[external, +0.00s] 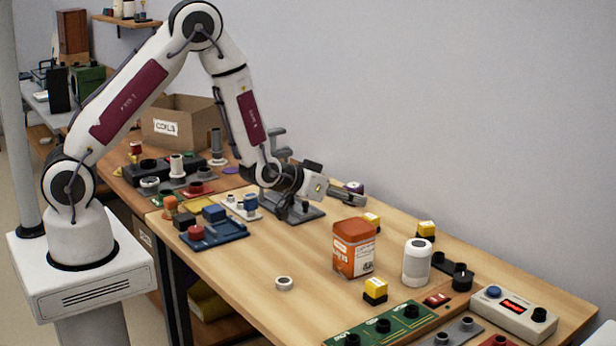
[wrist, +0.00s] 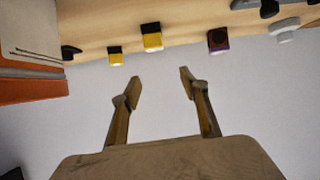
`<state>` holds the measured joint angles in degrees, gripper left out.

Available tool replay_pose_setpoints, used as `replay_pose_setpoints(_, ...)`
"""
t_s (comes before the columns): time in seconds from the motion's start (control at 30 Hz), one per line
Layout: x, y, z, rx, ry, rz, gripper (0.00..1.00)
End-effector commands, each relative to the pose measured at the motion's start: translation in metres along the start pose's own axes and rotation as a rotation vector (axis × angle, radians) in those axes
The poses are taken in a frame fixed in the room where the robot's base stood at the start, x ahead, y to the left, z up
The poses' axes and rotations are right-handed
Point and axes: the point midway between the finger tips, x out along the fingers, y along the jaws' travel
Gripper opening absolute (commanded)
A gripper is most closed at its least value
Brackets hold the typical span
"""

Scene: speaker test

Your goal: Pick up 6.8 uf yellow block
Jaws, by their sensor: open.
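Three yellow blocks with black parts stand on the table in the external view: one at the front (external: 375,290), one at the right (external: 426,230) and one behind the orange container (external: 371,220). Their markings are too small to read, so I cannot tell which is 6.8 uf. Two yellow blocks also show in the wrist view, a larger one (wrist: 152,40) and a smaller one (wrist: 115,59). My gripper (external: 352,192) is above the far side of the table, up and left of the blocks. Its fingers (wrist: 160,82) are apart with nothing between them.
An orange container (external: 354,250) and a white cylinder (external: 417,263) stand among the blocks. A purple-topped dark block (wrist: 218,42) shows in the wrist view. A green panel (external: 384,326) and a control box (external: 514,312) lie at the front right. The table's middle front is mostly clear.

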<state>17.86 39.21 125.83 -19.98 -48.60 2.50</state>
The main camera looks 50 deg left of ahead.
Motion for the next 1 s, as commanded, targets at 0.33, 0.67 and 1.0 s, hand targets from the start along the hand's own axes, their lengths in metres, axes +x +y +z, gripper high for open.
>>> replay_pose_setpoints(0.33,0.023,0.003,0.037,0.034,0.069,-0.028,0.44)
replay_pose_setpoints(0.67,0.026,0.003,0.042,0.04,0.084,-0.033,0.44)
replay_pose_setpoints(1.0,0.033,0.003,0.042,0.039,0.083,-0.033,0.44)
